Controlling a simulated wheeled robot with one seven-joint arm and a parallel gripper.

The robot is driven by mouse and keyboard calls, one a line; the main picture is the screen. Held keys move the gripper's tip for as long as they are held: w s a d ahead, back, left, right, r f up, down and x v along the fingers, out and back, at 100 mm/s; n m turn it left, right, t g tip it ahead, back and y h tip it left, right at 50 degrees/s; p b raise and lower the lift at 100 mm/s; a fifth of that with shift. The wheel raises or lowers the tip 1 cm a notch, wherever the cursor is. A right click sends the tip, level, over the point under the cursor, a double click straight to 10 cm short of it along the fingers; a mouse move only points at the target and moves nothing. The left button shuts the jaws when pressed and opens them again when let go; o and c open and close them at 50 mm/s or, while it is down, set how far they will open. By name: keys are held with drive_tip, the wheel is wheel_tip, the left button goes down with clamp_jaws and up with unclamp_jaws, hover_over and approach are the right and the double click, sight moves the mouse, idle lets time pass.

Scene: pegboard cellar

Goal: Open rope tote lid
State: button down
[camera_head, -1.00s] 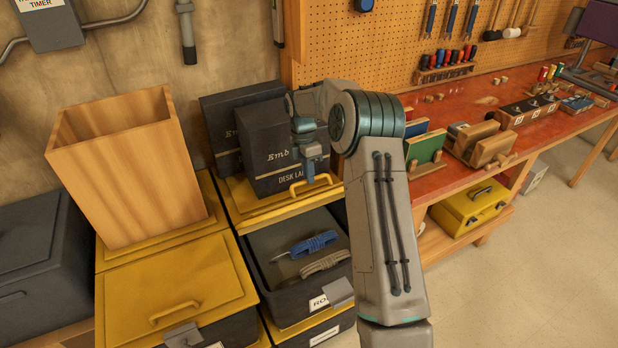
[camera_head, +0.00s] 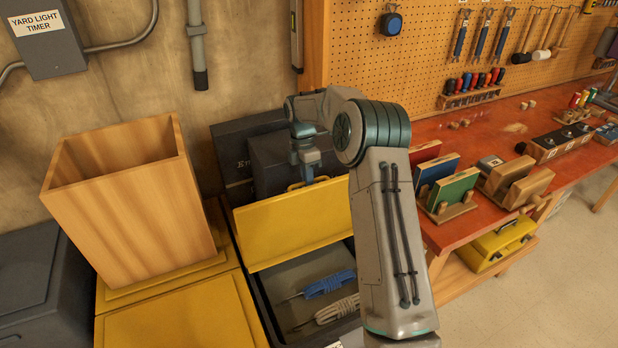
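The rope tote (camera_head: 265,316) is a dark box at lower centre with its top open. Its yellow lid (camera_head: 292,228) stands raised along the tote's back edge, a handle (camera_head: 293,186) showing at its upper edge. Inside lie a blue rope bundle (camera_head: 328,283) and a pale rope bundle (camera_head: 338,309). My gripper (camera_head: 308,177) points down at the handle, seemingly touching it. The fingers are too small to tell whether they are shut on it. My arm hides the tote's right side.
Dark boxes (camera_head: 283,158) stand close behind the lid. A tall wooden bin (camera_head: 140,205) sits to the left, behind a closed yellow-lidded tote (camera_head: 180,318).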

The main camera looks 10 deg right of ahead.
drive_tip(key=shift+s+f, duration=0.15)
drive_tip(key=shift+f, duration=0.35)
drive_tip(key=c, duration=1.8)
unclamp_jaws()
drive_tip(key=o, duration=0.3)
drive_tip(key=shift+o, duration=0.2)
drive_tip(key=shift+w, duration=0.25)
drive_tip(key=shift+s+r, duration=0.1)
drive_tip(key=shift+r, duration=0.05)
drive_tip(key=v, duration=1.3)
drive_tip(key=shift+r+b, duration=0.35)
